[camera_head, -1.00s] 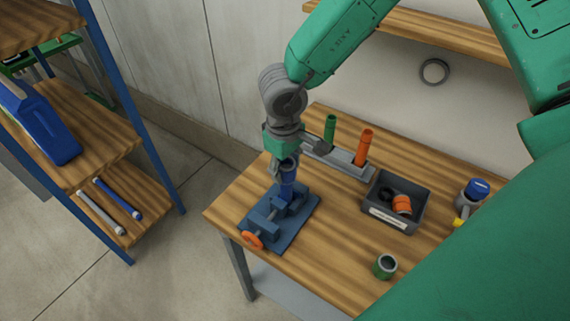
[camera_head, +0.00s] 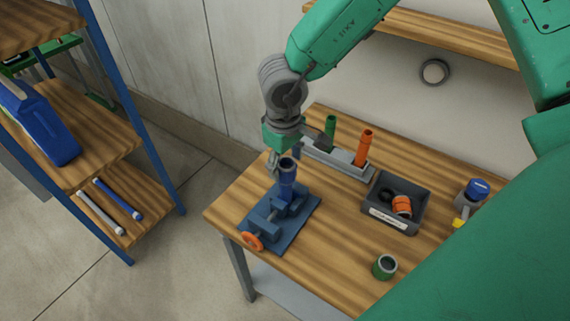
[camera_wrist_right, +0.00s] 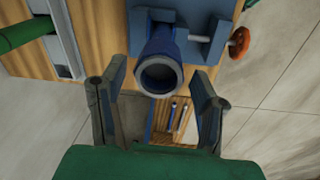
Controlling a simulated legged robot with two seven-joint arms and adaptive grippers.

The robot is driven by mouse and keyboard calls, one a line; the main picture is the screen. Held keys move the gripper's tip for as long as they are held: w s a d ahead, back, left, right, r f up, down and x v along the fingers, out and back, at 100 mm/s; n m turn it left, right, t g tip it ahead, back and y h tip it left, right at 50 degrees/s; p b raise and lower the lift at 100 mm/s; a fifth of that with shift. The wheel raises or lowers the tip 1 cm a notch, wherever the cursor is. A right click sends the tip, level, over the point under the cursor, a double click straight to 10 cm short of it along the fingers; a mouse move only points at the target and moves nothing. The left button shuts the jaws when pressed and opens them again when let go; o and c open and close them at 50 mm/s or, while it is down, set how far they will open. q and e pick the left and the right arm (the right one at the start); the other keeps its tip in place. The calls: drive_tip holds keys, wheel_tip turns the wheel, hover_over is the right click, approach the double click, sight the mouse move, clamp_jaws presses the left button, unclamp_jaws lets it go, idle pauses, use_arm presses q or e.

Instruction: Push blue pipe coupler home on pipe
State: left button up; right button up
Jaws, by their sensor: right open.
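The blue pipe coupler (camera_head: 287,166) stands upright on top of the blue pipe (camera_head: 286,188), which is held in the blue bench vise (camera_head: 265,222). In the right wrist view, the coupler's open round end (camera_wrist_right: 160,76) faces the camera, ahead of and between the fingers. How deep the pipe sits inside it cannot be seen. My right gripper (camera_head: 296,153) is open beside the coupler's top, fingers spread. In the wrist view, my right gripper (camera_wrist_right: 153,85) has both fingers apart from the coupler. My left gripper is out of view.
A grey rack (camera_head: 345,163) holds a green pipe (camera_head: 330,132) and an orange pipe (camera_head: 363,147) behind the vise. A dark bin (camera_head: 418,212) with orange and black parts stands right. A green fitting (camera_head: 385,267) is near the front edge. A shelf unit (camera_head: 105,155) stands left.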

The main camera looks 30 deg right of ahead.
drive_tip(key=shift+s+r, duration=0.1)
drive_tip(key=shift+r, duration=1.3)
drive_tip(key=o, duration=0.6)
drive_tip(key=shift+c, duration=0.2)
drive_tip(key=shift+r, duration=0.1)
wheel_tip(320, 180, up, 9)
drive_tip(key=shift+s+a+f, duration=0.1)
drive_tip(key=shift+s+f, duration=0.1)
idle(0.5)
